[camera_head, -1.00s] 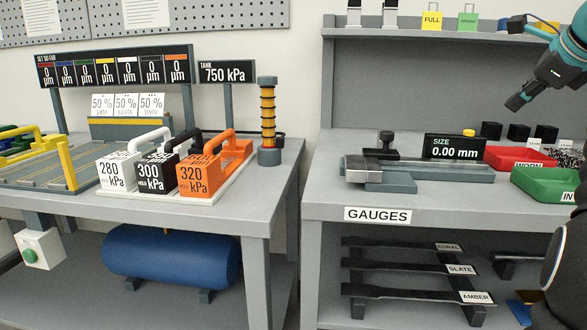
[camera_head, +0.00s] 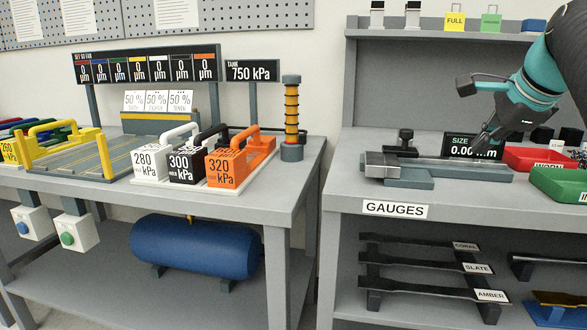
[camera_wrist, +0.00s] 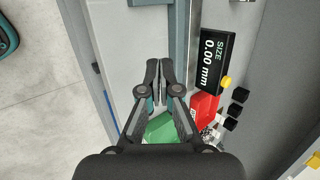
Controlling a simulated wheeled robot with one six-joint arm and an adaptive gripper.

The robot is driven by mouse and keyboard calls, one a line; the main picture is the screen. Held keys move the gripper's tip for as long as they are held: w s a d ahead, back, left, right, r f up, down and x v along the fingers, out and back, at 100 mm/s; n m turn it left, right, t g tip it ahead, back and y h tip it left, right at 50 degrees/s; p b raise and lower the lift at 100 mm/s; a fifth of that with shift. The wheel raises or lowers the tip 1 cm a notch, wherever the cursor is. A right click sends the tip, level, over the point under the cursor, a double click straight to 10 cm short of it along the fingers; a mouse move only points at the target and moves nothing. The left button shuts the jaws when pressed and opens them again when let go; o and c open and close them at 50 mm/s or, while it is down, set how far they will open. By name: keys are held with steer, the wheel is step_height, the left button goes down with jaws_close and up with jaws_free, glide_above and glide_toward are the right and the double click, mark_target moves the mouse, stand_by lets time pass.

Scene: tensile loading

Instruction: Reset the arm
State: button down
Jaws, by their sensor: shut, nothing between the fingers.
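My arm (camera_head: 530,85) reaches in from the upper right of the head view. My gripper (camera_head: 480,148) points down in front of the size readout (camera_head: 460,146), above the gauge bench. In the wrist view my gripper (camera_wrist: 160,68) is shut, its two dark fingers together with nothing between them. The readout (camera_wrist: 213,60) shows 0.00 mm. The measuring fixture (camera_head: 420,170) lies left of the fingertips in the head view, and no piece is seen in it.
A red tray (camera_head: 535,158) and a green tray (camera_head: 560,184) stand at the right of the gauge bench (camera_head: 335,200). Dark bars labelled coral, slate and amber rest on the lower shelf. Orange (camera_head: 228,170), black and white weights stand on the left table. A gap separates the tables.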

steer(key=s+a+f+n+g, duration=0.1)
steer(key=s+a+f+n, duration=0.85)
steer(key=a+f, duration=0.45)
steer(key=s+a+f+n, duration=0.2)
steer(key=s+f+n, duration=0.3)
steer(key=f, duration=0.2)
steer(key=s+a+f+n+g, duration=0.1)
steer(key=s+a+f+n, duration=0.1)
steer(key=s+f+n, duration=0.3)
step_height(320, 180, down, 4)
steer(key=shift+a+r+n, duration=0.25)
steer(key=shift+a+n, duration=0.05)
steer(key=shift+n, duration=0.05)
steer(key=shift+s, duration=0.15)
